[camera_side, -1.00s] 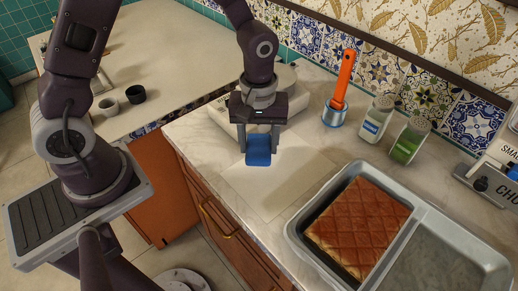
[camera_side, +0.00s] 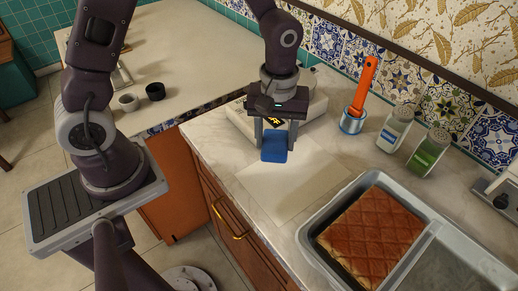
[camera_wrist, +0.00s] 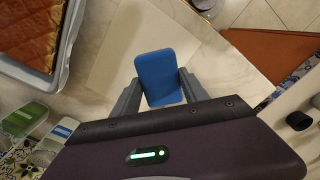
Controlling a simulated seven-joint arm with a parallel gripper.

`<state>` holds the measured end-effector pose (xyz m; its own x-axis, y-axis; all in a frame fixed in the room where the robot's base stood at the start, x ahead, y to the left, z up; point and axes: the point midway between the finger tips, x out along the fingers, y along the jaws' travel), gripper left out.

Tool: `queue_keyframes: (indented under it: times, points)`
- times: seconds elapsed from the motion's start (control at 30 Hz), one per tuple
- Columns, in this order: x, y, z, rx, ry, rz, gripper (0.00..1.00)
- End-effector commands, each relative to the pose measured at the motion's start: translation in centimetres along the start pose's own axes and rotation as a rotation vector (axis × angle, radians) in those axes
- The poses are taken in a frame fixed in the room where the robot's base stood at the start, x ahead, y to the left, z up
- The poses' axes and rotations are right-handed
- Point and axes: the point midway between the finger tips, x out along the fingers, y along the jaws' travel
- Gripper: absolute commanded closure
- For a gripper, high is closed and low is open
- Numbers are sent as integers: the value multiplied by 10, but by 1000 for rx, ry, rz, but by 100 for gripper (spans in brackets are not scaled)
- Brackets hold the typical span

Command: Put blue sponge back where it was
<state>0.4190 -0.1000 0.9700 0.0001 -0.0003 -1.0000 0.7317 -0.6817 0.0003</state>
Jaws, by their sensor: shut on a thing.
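The blue sponge (camera_side: 274,146) is held between the two fingers of my gripper (camera_side: 276,138) in the side view. The sponge (camera_wrist: 160,78) also shows upright between the fingers of my gripper (camera_wrist: 158,90) in the wrist view. It is over the counter, near the back edge of a pale square sheet (camera_side: 290,190). I cannot tell whether its lower edge touches the counter. A pale, low object (camera_side: 238,113) stands just behind my gripper, partly hidden by it.
A tray (camera_side: 312,235) with a scored brown cake (camera_side: 370,238) is at the front right. The counter's front edge is left.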

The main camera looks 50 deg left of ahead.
Motion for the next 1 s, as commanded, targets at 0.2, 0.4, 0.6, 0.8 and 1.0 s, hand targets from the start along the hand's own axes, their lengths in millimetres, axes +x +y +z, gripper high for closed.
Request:
queue_keyframes:
  times: [0.2, 0.4, 0.6, 0.8, 1.0]
  points:
    - [-5, -33, -34, -166, -4, 2, 92]
    - [-14, -104, -80, -476, -5, 3, 92]
    - [-20, -159, -97, -702, -1, 1, 92]
    - [6, -172, -97, -751, -7, -5, 92]
    - [44, -171, -98, -750, -4, -4, 92]
